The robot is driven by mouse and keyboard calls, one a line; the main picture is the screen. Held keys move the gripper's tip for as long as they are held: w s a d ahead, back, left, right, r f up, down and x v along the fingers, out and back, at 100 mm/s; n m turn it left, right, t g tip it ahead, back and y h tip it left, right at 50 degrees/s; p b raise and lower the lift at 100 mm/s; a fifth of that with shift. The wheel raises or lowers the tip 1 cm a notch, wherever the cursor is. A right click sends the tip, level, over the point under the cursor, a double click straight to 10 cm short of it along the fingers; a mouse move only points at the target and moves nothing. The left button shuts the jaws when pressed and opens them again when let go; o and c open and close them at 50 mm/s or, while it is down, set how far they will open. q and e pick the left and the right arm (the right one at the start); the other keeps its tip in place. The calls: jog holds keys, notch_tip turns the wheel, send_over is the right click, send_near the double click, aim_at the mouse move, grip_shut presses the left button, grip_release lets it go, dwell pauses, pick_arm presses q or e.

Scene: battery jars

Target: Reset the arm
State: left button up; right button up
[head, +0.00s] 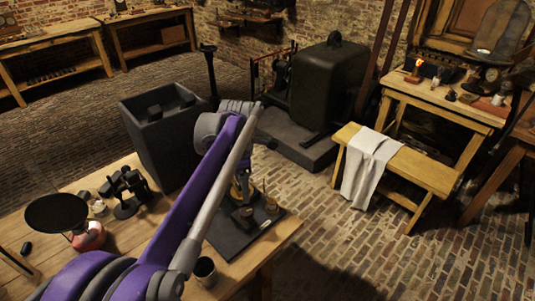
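One purple and grey arm of mine rises from the bottom left and reaches up to an elbow above the workbench (120,238); I take it for my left arm. Its far end is mostly hidden behind its own links. Dark parts show low over a black tray (228,243) on the bench, and I cannot tell gripper from objects there, nor whether the gripper is open or holds anything. Small brass-coloured pieces (270,204) stand on the tray. My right gripper is not in view.
A dark cup (205,270) stands by the tray. A black stand (128,190) and a round black pan-like disc (57,213) over a red base are at the bench's left. A tall grey bin (160,135) stands behind the bench. A cloth-draped wooden bench (425,172) is at right.

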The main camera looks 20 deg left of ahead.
pick_arm(q)
jog(key=s+d+f+m+t+p, duration=0.1)
jog(key=s+d+f+m, duration=0.1)
jog(key=s+m, duration=0.5)
jog(key=s+d+f+m+t+p, duration=0.1)
jog(key=s+d+f+m+t, duration=0.1)
jog(key=s+d+m, duration=0.2)
jog(key=s+d+f+m+t+p, duration=0.1)
jog(key=s+d+f+m+t, duration=0.1)
jog(key=s+m, duration=0.7)
jog(key=d+f+m, duration=0.1)
jog(key=d+m, duration=0.1)
jog(key=m, duration=0.3)
jog(key=shift+s+p, duration=0.4)
jog(key=shift+s, duration=0.1)
